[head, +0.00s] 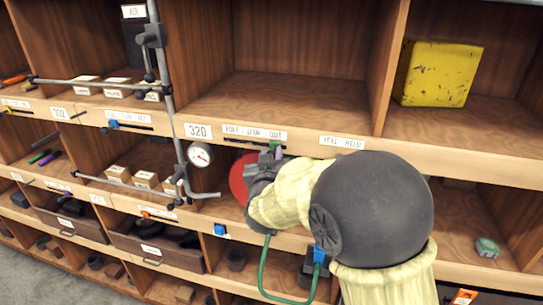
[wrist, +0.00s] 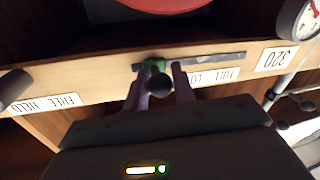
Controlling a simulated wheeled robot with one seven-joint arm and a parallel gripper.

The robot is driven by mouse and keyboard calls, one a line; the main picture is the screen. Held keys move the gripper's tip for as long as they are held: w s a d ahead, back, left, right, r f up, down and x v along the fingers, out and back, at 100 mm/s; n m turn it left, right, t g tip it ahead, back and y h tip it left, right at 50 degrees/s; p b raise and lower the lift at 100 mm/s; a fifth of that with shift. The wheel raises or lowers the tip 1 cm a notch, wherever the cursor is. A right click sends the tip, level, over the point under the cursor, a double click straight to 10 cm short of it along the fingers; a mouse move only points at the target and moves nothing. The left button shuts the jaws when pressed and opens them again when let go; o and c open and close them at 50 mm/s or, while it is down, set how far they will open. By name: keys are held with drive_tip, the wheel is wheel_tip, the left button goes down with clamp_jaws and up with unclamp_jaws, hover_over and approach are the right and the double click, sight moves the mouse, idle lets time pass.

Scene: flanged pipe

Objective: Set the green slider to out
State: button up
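The green slider (wrist: 153,66) sits in a dark slot on a shelf-edge rail, near the slot's left end in the wrist view, with a short bit of slot beyond it. A dark round knob (wrist: 160,85) stands out from it. My gripper (wrist: 160,80) has its two purple fingers on either side of the knob, apart, with narrow gaps; contact is not clear. In the head view my gripper (head: 265,163) is at the rail, below the label strip (head: 255,132) ending in "OUT". The wrist view shows this label (wrist: 213,77) upside down and partly hidden by a finger.
A red disc (head: 241,178) is just behind my gripper. A dial gauge (head: 201,154) and a metal rod stand (head: 167,80) are to the left. A yellow block (head: 437,73) sits on the upper right shelf. The shelf above the rail is empty.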

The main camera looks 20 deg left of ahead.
drive_tip(key=o, duration=0.4)
drive_tip(key=shift+d, duration=0.35)
drive_tip(key=shift+c, duration=0.2)
drive_tip(key=shift+a, duration=0.2)
drive_tip(key=shift+s+d, duration=0.1)
drive_tip(key=shift+s, duration=0.2)
drive_tip(key=b+v, duration=0.6)
drive_tip(key=v, duration=1.1)
drive_tip(key=shift+w, duration=0.2)
